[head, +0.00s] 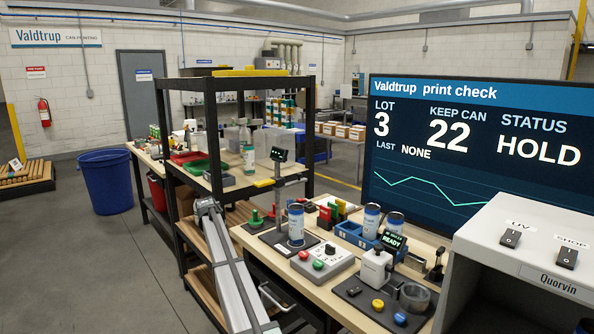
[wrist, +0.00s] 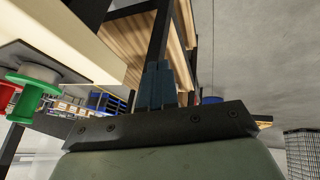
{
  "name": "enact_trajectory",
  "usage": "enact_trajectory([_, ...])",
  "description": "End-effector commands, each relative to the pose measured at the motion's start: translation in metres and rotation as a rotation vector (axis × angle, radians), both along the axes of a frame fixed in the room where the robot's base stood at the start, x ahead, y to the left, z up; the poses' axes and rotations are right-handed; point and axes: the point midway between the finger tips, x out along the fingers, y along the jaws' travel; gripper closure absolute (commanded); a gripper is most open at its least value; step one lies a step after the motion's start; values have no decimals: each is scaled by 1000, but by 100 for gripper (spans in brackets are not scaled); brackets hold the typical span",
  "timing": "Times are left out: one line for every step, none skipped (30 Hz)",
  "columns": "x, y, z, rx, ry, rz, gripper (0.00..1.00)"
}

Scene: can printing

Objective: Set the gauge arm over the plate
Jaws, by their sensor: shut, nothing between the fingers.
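The gauge stands at the back of the bench in the head view, with a small display on its post. Its gauge arm (head: 281,181) reaches out level from the post and has a yellow tip at its left end. A dark plate (head: 274,238) lies in front on the bench, with a printed can (head: 296,226) upright on it. The yellow tip is high and left of the can.
A green spool-shaped piece (head: 256,218) stands near the bench's left end; a similar one (wrist: 36,98) shows in the wrist view. A button box (head: 322,262), a blue can rack (head: 352,236) and a black shelf frame (head: 234,85) stand close by.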

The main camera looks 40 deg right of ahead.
Motion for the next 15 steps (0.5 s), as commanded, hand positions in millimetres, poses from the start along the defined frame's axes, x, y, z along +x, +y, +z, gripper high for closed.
enact_trajectory([15, -15, 32, -15, -28, -6, 100])
enact_trajectory([20, -21, 49, -23, -43, -8, 100])
enact_trajectory([27, -29, 71, -34, -62, -11, 100])
enact_trajectory([31, -36, 88, -42, -76, -14, 100])
enact_trajectory([35, -42, 105, -49, -88, -17, 100])
enact_trajectory([39, -54, 128, -59, -104, -23, 100])
enact_trajectory([41, -65, 145, -62, -111, -29, 100])
enact_trajectory([41, -77, 161, -62, -115, -35, 100])
enact_trajectory([39, -95, 182, -58, -113, -43, 100])
enact_trajectory([37, -110, 198, -52, -111, -49, 100])
enact_trajectory([34, -125, 213, -46, -107, -53, 100])
enact_trajectory([28, -143, 233, -37, -100, -59, 100])
enact_trajectory([24, -157, 248, -30, -96, -63, 100])
enact_trajectory([20, -169, 263, -25, -94, -65, 100])
enact_trajectory([13, -185, 282, -16, -89, -69, 100])
